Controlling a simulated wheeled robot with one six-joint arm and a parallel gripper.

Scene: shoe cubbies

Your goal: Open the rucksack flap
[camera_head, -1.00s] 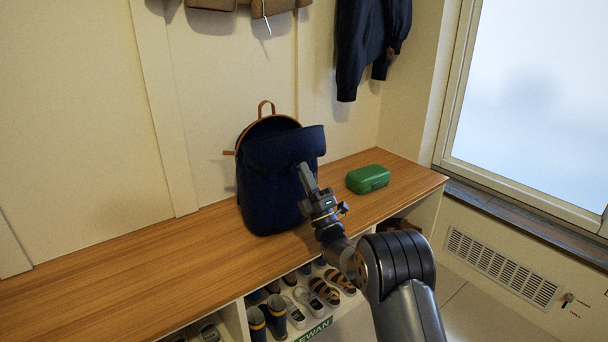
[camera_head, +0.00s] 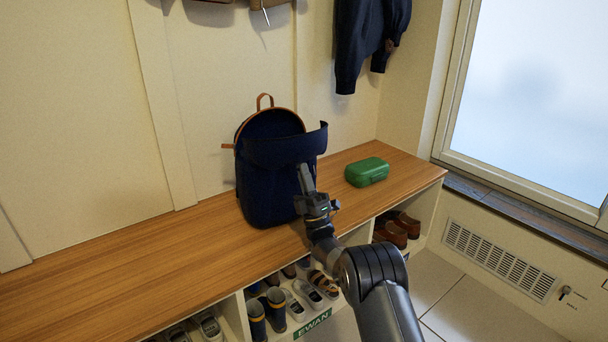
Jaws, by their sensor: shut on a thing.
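A dark blue rucksack (camera_head: 262,197) with tan trim and a tan top loop stands upright on the wooden bench against the wall. Its flap (camera_head: 285,148) is raised off the top and juts forward, and the dark opening behind it shows. My gripper (camera_head: 304,168) is at the rucksack's front right, just under the flap's lower edge, and is shut on the flap. The exact grip on the fabric is too small to make out.
Cubbies below hold several shoes (camera_head: 314,293) and boots. Dark clothing (camera_head: 365,45) hangs above right. The bench's left part is clear.

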